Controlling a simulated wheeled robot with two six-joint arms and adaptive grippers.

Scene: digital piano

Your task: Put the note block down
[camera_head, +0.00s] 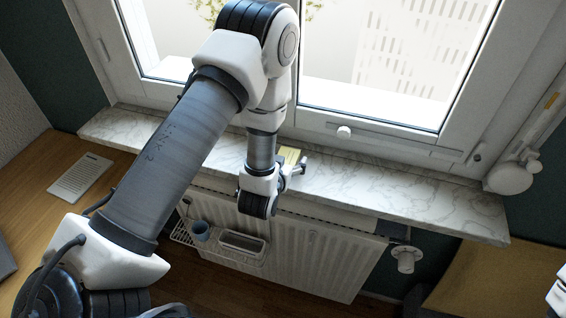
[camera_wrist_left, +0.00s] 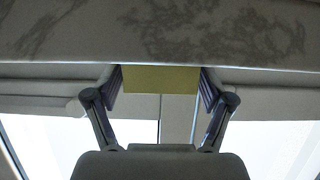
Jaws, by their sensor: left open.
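The note block is a small yellow block (camera_head: 291,154) at the marble window sill (camera_head: 370,185), just beyond my left gripper in the head view. In the left wrist view the yellow block (camera_wrist_left: 160,78) shows between the two fingertips, against the edge of the marble. My left gripper (camera_head: 288,170) is open, with one finger on each side of the block; the wrist view shows small gaps or near contact at its ends. The arm hides part of the sill. The underside of the block is hidden, so I cannot tell whether it rests fully on the sill.
A wooden desk (camera_head: 40,205) is at left. The right sill is clear.

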